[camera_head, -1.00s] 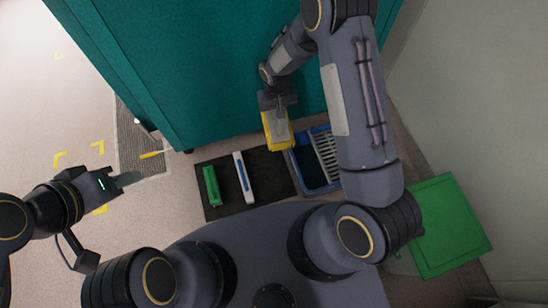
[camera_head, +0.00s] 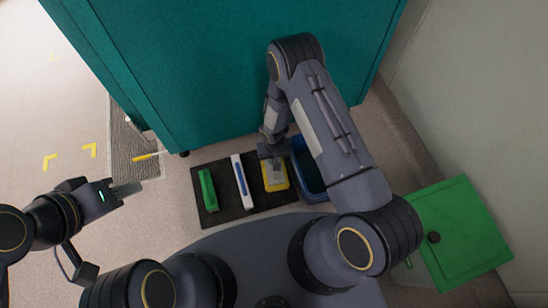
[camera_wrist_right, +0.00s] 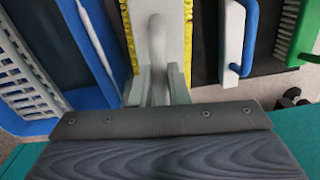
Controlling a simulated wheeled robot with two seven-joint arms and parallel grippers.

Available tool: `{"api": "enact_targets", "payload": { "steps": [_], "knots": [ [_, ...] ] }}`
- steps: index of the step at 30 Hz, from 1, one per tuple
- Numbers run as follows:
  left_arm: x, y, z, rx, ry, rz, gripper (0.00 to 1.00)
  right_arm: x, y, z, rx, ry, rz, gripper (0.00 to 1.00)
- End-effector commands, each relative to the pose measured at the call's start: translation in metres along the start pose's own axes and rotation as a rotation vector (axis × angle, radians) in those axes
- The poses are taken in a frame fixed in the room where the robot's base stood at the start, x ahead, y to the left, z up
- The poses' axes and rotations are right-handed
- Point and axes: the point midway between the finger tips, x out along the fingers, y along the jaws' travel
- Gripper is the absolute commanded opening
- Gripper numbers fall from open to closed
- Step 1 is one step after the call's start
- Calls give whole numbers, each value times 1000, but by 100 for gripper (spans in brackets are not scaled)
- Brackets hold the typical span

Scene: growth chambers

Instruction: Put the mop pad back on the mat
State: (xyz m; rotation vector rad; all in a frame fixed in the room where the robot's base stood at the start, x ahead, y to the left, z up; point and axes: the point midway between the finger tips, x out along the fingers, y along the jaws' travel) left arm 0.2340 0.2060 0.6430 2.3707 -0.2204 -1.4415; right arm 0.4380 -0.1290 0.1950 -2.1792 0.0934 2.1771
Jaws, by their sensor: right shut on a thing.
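The mop pad (camera_head: 275,177) is yellow-edged with a grey-white back and handle. My right gripper (camera_wrist_right: 154,88) is shut on its grey handle, seen close up in the right wrist view. In the head view the pad is over the right end of the dark mat (camera_head: 222,212), beside the blue bucket. I cannot tell whether it touches the mat. The far end of the handle is hidden by the gripper. My left gripper (camera_head: 125,189) is off to the left over the floor, away from the mat; its jaw gap is not clear.
A green brush (camera_head: 207,190) and a white-and-blue tool (camera_head: 242,181) lie on the mat's left and middle. The blue bucket (camera_head: 310,172) stands right of the mat. A teal cabinet (camera_head: 220,80) rises behind. A green square box (camera_head: 462,230) stands at right.

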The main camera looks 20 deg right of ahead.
Motion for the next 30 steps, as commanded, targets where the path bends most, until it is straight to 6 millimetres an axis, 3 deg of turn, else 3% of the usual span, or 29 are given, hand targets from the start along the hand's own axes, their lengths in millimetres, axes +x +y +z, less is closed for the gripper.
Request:
{"api": "enact_targets", "payload": {
  "steps": [21, 30],
  "knots": [
    [48, -22, 24, 0, 0, 0, 36, 76, 0, 0, 1, 1, 0, 0],
    [54, -25, 27, 0, 0, 0, 36, 84, 0, -1, 0, 1, 0, 0]
  ]
}}
